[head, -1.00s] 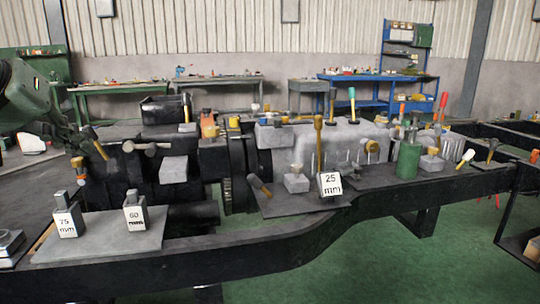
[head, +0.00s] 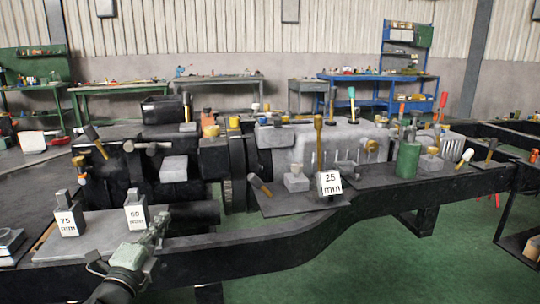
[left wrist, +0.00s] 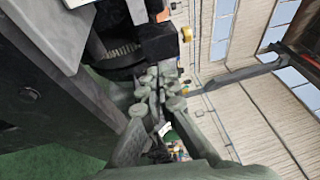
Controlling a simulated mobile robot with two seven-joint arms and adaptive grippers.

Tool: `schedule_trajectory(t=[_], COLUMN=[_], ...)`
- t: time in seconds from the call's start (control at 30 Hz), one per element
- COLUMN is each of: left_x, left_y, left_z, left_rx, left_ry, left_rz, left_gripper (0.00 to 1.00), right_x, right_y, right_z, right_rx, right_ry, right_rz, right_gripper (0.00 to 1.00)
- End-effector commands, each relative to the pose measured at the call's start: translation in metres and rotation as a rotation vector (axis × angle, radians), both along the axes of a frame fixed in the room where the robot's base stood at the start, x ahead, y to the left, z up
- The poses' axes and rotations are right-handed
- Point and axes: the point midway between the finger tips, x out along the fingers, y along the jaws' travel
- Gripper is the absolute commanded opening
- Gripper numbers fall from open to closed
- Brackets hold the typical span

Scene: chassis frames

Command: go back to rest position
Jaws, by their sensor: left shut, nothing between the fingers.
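My left gripper (head: 163,220) reaches up from the bottom of the head view, with its fingers together and nothing between them. It is in front of the chassis frame (head: 260,255), just right of the grey plate (head: 95,238) that carries the 75 mm block (head: 68,218) and the 60 mm block (head: 136,212). I cannot tell whether it touches the frame. In the left wrist view the same gripper (left wrist: 152,76) shows its green fingers closed, with dark chassis parts beyond them. My right gripper is not in view.
The 25 mm block (head: 330,184) stands on another plate at the middle of the chassis. A green cylinder (head: 408,160) stands further right, among several upright tools. Green floor (head: 370,260) lies open in front of the frame. Workbenches (head: 215,90) line the back wall.

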Motion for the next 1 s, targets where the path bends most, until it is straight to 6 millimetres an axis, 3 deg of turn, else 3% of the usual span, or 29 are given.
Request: schedule_trajectory(t=[0.03, 0.17, 0.27, 0.4, 0.6, 0.7, 0.8, 0.9, 1.0], left_x=[-0.007, -0.032, -0.063, -0.122, -0.230, -0.278, -0.312, -0.331, -0.338], left_y=[0.011, 0.035, 0.046, 0.053, 0.043, 0.034, 0.026, 0.022, 0.020], left_z=[-0.038, -0.125, -0.190, -0.277, -0.377, -0.407, -0.425, -0.434, -0.437], left_rx=[-0.106, -0.347, -0.516, -0.736, -1.002, -1.093, -1.152, -1.182, -1.193], left_ry=[0.096, 0.312, 0.467, 0.681, 0.955, 1.057, 1.126, 1.162, 1.174], left_rz=[0.049, 0.182, 0.293, 0.471, 0.749, 0.869, 0.958, 1.008, 1.024], left_gripper=[0.00, 0.00, 0.00, 0.00, 0.00, 0.00, 0.00, 0.00, 0.00], right_x=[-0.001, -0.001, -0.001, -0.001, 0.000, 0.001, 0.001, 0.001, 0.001], right_y=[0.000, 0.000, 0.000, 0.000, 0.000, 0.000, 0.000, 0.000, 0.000], right_z=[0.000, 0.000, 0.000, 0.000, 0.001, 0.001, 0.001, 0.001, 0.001], right_rx=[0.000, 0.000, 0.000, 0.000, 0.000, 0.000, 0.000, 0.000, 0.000], right_ry=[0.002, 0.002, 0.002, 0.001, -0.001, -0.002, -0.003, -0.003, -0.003], right_rz=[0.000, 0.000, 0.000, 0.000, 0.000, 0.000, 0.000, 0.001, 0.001], right_gripper=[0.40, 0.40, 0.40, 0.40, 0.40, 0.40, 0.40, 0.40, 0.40])
